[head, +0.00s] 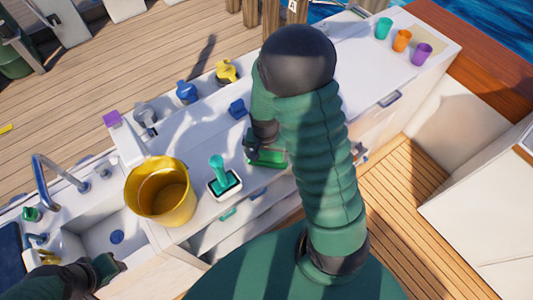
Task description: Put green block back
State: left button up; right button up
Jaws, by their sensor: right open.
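A green block (270,158) lies on the white counter, left of my raised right arm, which covers part of that area. My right gripper (261,146) is open at the block's far left side. The picture is too small to tell whether its fingers touch the block. My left gripper (108,266) is low at the left, by the front of the sink. I cannot make out its fingers clearly.
A gold bucket (160,192) and a teal-handled tool in a white holder (224,185) stand left of the block. A small blue block (237,108) lies behind it. A sink (112,228) is at the left. Colored cups (402,41) stand far right.

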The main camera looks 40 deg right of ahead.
aim_at(267, 163)
pick_arm(q)
jog(key=shift+r+p, duration=0.7)
jog(key=shift+r, duration=0.05)
pick_arm(e)
notch_tip(267, 163, up, 11)
jog(key=shift+s+a+r, duration=0.15)
jog(key=shift+s+a, duration=0.25)
jog(key=shift+a, duration=0.05)
pick_arm(q)
jog(key=shift+s+d, duration=0.1)
